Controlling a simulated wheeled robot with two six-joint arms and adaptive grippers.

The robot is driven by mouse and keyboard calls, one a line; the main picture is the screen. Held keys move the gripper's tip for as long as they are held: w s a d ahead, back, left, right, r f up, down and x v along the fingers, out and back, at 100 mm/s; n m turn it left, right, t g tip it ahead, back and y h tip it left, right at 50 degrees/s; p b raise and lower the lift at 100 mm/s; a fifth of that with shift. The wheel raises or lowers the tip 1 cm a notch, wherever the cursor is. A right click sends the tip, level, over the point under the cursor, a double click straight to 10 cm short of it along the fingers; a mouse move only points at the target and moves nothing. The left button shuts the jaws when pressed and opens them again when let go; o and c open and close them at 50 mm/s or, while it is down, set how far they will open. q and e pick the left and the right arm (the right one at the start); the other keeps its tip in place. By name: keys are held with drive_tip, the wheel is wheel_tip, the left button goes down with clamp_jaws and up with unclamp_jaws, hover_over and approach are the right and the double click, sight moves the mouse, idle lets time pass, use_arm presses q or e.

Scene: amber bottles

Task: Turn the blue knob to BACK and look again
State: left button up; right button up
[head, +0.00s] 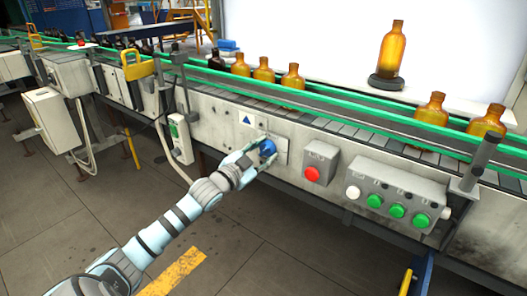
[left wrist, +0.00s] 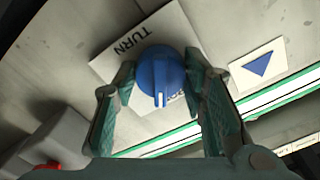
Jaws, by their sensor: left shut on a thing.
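The blue knob (head: 267,148) sits on a pale plate on the conveyor's side panel. In the left wrist view the knob (left wrist: 158,72) has a raised grip bar with a white mark at its lower end. The plate reads TURN (left wrist: 131,39); a second word beside the mark is mostly hidden by a finger. My left gripper (head: 257,152) is shut on the knob, one green finger on each side, as the left wrist view (left wrist: 161,66) shows. An amber bottle (head: 393,50) stands upright on a dark round stand (head: 387,82) before a white backdrop. My right gripper is not in view.
A red button box (head: 321,161) and a box with green buttons (head: 393,195) are right of the knob. Several amber bottles (head: 263,71) stand on the belt behind green rails (head: 330,103). A blue triangle label (left wrist: 258,66) is near the knob. The floor in front is open.

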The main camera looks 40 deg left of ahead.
use_arm(q)
drive_tip(key=m, duration=0.2)
drive_tip(key=shift+m, duration=0.4)
drive_tip(key=m+b, duration=0.1)
drive_tip(key=m, duration=0.2)
drive_tip(key=shift+m, duration=0.3)
drive_tip(key=m, duration=0.4)
drive_tip(key=shift+m, duration=0.4)
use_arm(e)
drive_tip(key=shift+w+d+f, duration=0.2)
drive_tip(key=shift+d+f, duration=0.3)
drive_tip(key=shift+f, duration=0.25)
use_arm(q)
drive_tip(key=o, duration=1.2)
